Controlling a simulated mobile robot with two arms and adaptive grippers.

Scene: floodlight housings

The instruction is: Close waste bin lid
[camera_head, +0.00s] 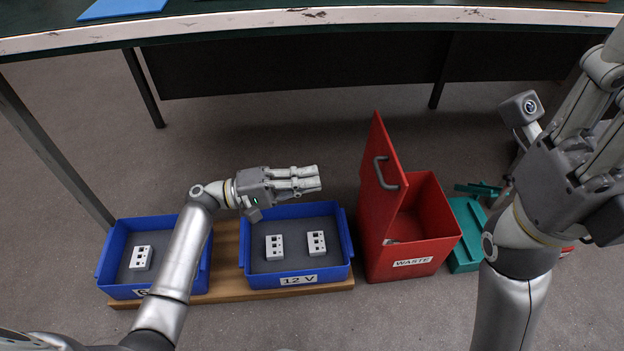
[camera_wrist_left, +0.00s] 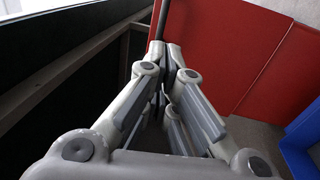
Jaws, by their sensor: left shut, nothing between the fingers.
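The red waste bin (camera_head: 398,272) stands on the floor right of centre, with a "WASTE" label on its front. Its red lid (camera_head: 376,190) stands upright, hinged open at the bin's left side, with a grey handle on its right face. The inside of the bin shows, with something small and pale in it. My left gripper (camera_head: 318,178) is shut and empty, to the left of the lid and apart from it in the head view. In the left wrist view its fingers (camera_wrist_left: 170,62) point toward the red lid (camera_wrist_left: 222,40). My right gripper (camera_head: 598,150) is at the right; its fingertips are cut off.
Two blue bins, one labelled "12 V" (camera_head: 318,277) and one at the left (camera_head: 125,290), hold white blocks and stand on a wooden board (camera_head: 228,275). A teal container (camera_head: 466,258) is right of the waste bin. A table edge (camera_head: 300,18) runs across the back.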

